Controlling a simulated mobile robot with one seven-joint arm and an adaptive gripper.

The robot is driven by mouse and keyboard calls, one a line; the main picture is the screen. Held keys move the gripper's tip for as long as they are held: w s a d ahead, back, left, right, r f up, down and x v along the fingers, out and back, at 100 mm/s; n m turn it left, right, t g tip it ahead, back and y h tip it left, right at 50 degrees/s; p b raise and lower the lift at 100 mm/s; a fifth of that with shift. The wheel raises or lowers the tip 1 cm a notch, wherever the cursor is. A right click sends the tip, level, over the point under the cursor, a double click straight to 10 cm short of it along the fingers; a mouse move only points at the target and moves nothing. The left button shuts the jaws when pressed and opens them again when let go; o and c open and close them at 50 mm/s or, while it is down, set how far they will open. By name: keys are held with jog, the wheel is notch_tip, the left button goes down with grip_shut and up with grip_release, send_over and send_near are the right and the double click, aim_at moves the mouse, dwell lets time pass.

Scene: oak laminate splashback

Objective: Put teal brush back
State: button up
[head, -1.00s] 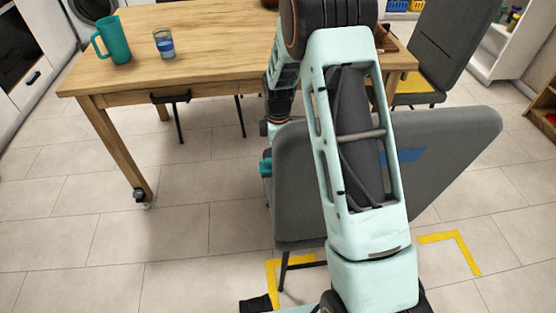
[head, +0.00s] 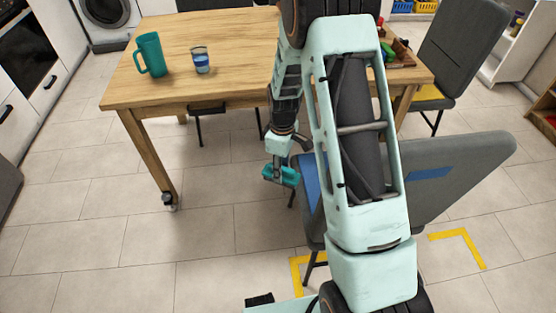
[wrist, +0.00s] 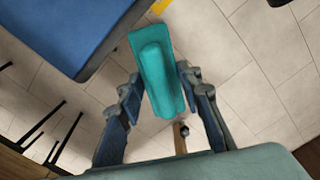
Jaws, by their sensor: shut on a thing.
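The teal brush (wrist: 155,75) is held between the fingers of my gripper (wrist: 165,95) in the wrist view, with tiled floor below it. In the head view the brush (head: 281,176) hangs at the lower end of my gripper (head: 277,160), left of the grey chair and below the table top's height. My gripper is shut on the brush. The brush's underside is hidden in both views.
A wooden table (head: 160,90) carries a teal pitcher (head: 150,55), a glass with blue liquid (head: 200,60) and a wooden tray (head: 402,58). A grey chair (head: 450,160) stands close to my arm. Its blue seat (wrist: 60,35) shows in the wrist view. Floor at left is clear.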

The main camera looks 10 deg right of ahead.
jog(key=s+r+m+p, duration=0.4)
jog(key=r+m+p, duration=0.2)
jog(key=r+p, duration=0.2)
jog(key=s+d+r+m+p, duration=0.1)
jog(key=s+r+m+p, duration=0.4)
jog(key=r+p, duration=0.3)
jog(key=shift+d+m+p, duration=0.15)
jog(key=shift+m+p, duration=0.25)
jog(key=shift+p, duration=0.3)
